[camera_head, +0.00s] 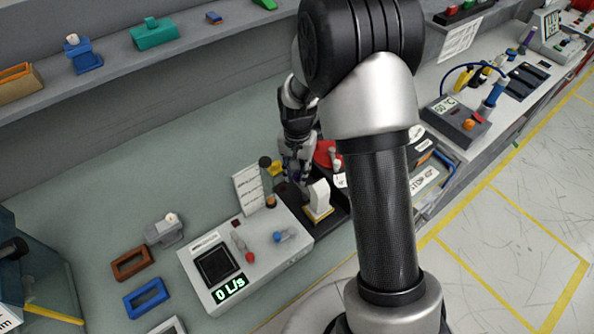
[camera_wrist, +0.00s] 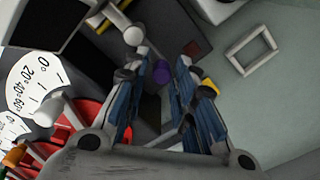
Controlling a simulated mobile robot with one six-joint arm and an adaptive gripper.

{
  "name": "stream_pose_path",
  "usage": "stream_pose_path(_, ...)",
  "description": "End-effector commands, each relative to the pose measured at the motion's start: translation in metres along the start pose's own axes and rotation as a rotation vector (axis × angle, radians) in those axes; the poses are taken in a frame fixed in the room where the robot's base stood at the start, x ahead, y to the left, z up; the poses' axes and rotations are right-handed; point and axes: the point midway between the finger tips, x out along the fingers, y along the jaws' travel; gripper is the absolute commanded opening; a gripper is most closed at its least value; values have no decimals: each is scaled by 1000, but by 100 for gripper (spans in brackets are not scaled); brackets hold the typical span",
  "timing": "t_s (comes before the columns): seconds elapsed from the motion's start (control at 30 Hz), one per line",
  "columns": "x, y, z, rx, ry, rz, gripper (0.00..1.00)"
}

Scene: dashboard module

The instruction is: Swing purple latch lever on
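The purple latch lever shows as a small purple knob (camera_wrist: 162,72) in the wrist view, between and just beyond my fingertips. The rest of the lever is hidden or too dark to make out. My gripper (camera_wrist: 164,66) is open, with a finger on each side of the knob and gaps visible between them. In the head view my gripper (camera_head: 297,174) points down over a dark panel (camera_head: 335,212), where I cannot clearly make out the lever.
A white upright part (camera_head: 318,198) stands on the dark panel beside my gripper. A red dial (camera_head: 325,153) is behind it. A grey box (camera_head: 272,262) with a "0 L/s" display and small levers is nearby. Brown (camera_head: 115,266) and blue (camera_head: 131,303) frames lie to the left.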

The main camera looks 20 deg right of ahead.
Motion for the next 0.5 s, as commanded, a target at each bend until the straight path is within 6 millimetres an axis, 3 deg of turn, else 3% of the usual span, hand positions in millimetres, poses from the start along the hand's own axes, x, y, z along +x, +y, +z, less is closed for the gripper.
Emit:
stream_pose_path(0.1, 0, 0, 0, 0, 0, 0, 36)
stream_pose_path(0.5, -7, -1, 0, -1, 2, -2, 36)
